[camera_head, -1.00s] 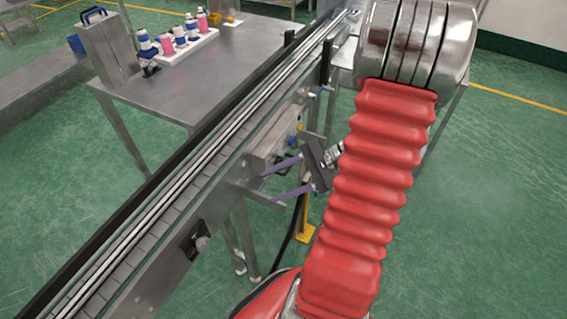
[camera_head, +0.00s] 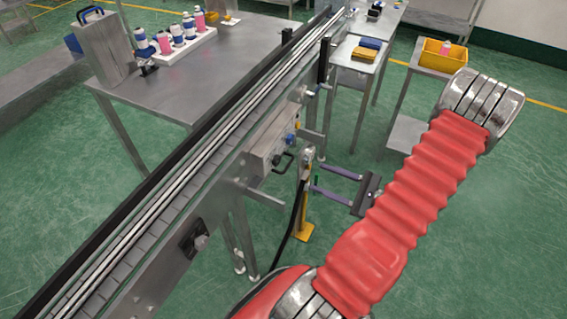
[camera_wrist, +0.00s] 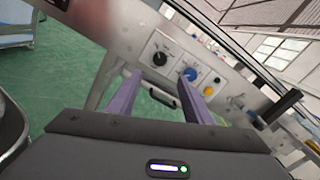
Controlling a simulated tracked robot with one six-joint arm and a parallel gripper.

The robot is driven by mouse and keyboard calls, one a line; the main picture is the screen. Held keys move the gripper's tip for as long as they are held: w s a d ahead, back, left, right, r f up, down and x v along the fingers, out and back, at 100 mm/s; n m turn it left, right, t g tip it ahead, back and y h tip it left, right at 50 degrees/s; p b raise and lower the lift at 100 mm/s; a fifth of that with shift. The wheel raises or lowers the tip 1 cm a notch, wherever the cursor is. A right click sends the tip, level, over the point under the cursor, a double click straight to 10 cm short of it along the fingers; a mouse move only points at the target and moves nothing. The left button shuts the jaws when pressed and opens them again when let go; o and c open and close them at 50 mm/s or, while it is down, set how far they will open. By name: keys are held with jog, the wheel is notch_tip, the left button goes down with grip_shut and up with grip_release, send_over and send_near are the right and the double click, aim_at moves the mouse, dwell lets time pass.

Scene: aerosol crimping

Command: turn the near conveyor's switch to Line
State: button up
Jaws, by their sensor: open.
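The near conveyor (camera_head: 175,275) runs diagonally from the lower left to the top centre. A grey control box (camera_head: 262,158) is mounted on its side, with a blue knob (camera_head: 290,138) showing. In the wrist view, the panel has a black rotary switch (camera_wrist: 160,58), a blue knob (camera_wrist: 190,74) and a yellow button (camera_wrist: 208,91); its labels are too small to read. My gripper (camera_head: 316,177) is open and empty, to the right of the box and apart from it. In the wrist view its purple fingers (camera_wrist: 173,78) point toward the panel.
A yellow-footed post (camera_head: 304,205) with a black cable stands between the gripper and the conveyor legs. A black handle (camera_head: 284,162) sits below the box.

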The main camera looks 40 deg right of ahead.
aim_at(279, 162)
jog(key=shift+w, duration=0.1)
jog(key=shift+x, duration=6.85)
jog(key=shift+a, duration=0.1)
jog(key=c, duration=1.1)
jog(key=shift+o, duration=0.2)
